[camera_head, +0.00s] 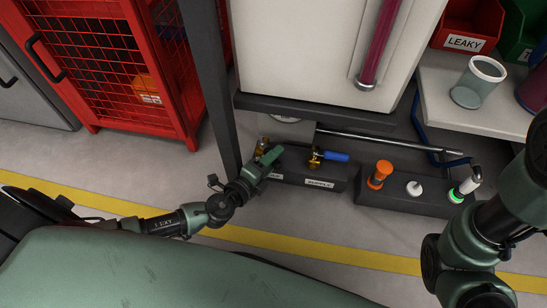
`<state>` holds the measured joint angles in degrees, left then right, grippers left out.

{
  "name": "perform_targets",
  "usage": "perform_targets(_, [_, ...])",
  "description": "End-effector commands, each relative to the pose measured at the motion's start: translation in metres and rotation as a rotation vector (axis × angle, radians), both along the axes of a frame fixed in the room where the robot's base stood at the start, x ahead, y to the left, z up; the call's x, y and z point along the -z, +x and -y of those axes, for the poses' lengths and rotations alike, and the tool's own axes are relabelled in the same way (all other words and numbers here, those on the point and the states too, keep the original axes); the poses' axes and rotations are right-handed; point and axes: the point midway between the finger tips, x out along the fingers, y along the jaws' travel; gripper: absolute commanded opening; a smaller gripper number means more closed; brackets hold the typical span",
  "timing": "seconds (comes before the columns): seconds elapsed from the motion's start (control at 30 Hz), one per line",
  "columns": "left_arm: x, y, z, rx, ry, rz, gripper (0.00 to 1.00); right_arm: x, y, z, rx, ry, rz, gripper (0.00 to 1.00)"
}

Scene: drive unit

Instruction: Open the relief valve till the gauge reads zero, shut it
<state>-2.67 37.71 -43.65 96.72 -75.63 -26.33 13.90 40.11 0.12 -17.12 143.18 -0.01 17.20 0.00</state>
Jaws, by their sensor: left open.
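My left gripper (269,156) is over the left end of the dark valve block, right at a brass valve (262,144) that my gripper partly covers. Its jaws are open; I cannot tell whether they touch the valve or its handle. The label below this valve is mostly hidden. Beside it is a brass valve with a blue lever (334,156), above a SUPPLY label (319,183). A round pale face, perhaps the gauge (285,119), is mostly hidden under the tank's ledge and cannot be read.
A white tank panel (300,50) with a red tube (379,45) stands behind. Right of the valves are an orange knob (380,174), a white knob (414,188) and a green-lit fitting (456,194). A metal bar (385,143) runs behind. A dark post (209,80) stands close left.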

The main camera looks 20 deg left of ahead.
Motion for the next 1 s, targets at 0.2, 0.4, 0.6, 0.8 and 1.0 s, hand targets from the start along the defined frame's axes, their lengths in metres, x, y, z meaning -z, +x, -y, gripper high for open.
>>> perform_targets(0.2, [-0.009, -0.034, -0.009, -0.001, 0.002, -0.006, 0.46, -0.011, 0.000, 0.000, -0.001, 0.000, 0.000, 0.36])
perform_targets(0.4, [-0.016, -0.061, -0.017, -0.001, 0.002, -0.002, 0.46, -0.018, 0.000, 0.000, -0.001, 0.001, 0.000, 0.36])
perform_targets(0.6, [-0.018, -0.070, -0.019, -0.001, 0.000, -0.001, 0.46, -0.019, 0.000, 0.000, -0.002, 0.000, 0.000, 0.36])
perform_targets(0.8, [-0.018, -0.069, -0.019, -0.001, 0.000, 0.000, 0.46, -0.018, -0.001, 0.000, -0.003, 0.000, 0.000, 0.36])
perform_targets(1.0, [-0.018, -0.069, -0.019, -0.001, 0.000, -0.001, 0.46, -0.018, -0.001, 0.000, -0.003, 0.000, 0.000, 0.36])
